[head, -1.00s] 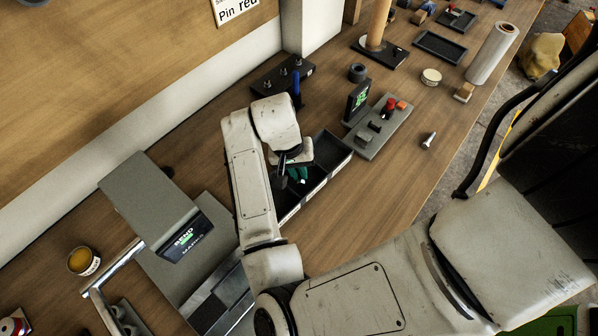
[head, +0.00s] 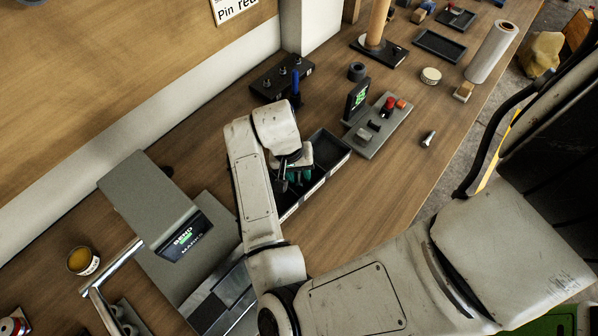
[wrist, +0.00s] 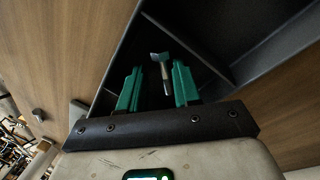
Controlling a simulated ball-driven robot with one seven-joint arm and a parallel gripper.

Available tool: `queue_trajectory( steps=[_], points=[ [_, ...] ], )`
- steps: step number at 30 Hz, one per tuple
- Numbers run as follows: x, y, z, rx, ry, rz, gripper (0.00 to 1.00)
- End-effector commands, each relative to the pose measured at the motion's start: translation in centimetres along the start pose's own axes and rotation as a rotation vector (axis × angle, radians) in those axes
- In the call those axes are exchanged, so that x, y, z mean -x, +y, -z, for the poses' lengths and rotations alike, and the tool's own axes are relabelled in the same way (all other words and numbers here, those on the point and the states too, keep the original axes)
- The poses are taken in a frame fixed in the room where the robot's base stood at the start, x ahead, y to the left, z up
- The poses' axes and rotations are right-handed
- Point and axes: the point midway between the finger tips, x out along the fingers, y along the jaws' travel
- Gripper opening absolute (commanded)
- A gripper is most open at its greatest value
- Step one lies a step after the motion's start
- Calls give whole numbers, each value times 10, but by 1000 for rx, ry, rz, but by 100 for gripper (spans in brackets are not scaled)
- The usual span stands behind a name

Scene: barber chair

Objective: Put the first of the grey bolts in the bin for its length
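A grey bolt (wrist: 165,72) shows between the green fingers of my gripper (wrist: 158,88) in the wrist view. A gap shows between the bolt and the left finger; the shank is close to the right finger. The fingers are apart, over a compartment of the black divided bin (wrist: 262,62). Whether the bolt rests on the floor of the compartment cannot be told. In the head view my gripper (head: 291,178) is over the middle of the bin (head: 342,163), and my arm hides part of it. Another grey bolt (head: 428,139) lies on the bench to the right.
A grey control box (head: 372,142) with red buttons and a small display (head: 357,97) stand right of the bin. A black block with pins (head: 270,84) is behind it. A grey machine (head: 150,205) is at the left. Bare bench lies right of the bin.

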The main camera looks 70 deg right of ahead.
Motion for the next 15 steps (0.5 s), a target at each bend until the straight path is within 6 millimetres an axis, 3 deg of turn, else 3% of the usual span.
queue_trajectory(
  steps=[7, 15],
  points=[
    [16, -2, 0, 1, -2, 5, 37],
    [72, -1, 0, -1, 0, 5, 37]
  ],
)
